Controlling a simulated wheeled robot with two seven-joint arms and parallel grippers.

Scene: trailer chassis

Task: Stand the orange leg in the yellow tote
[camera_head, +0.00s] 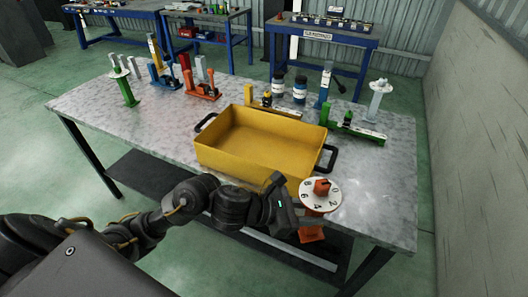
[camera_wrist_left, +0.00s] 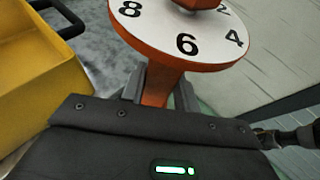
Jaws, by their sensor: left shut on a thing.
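The orange leg (camera_head: 312,233) is upright near the front edge of the table in the head view, with a white numbered disc (camera_head: 320,195) near its top. My left gripper (camera_head: 297,208) is shut on the leg's orange shaft just below the disc; the leg (camera_wrist_left: 158,88) also shows between the fingers (camera_wrist_left: 158,90) in the left wrist view. The yellow tote (camera_head: 258,145) stands on the table, left of and behind the leg. The tote looks empty inside. Its wall also shows at the left of the wrist view (camera_wrist_left: 35,70). My right gripper is not in view.
The grey metal table (camera_head: 120,110) carries a green leg (camera_head: 125,88), an orange-red fixture (camera_head: 203,88), dark jars (camera_head: 299,90), a green fixture (camera_head: 352,128) and a pale stand (camera_head: 376,100) behind and beside the tote. The tote has black handles (camera_head: 327,158). The table's front left is clear.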

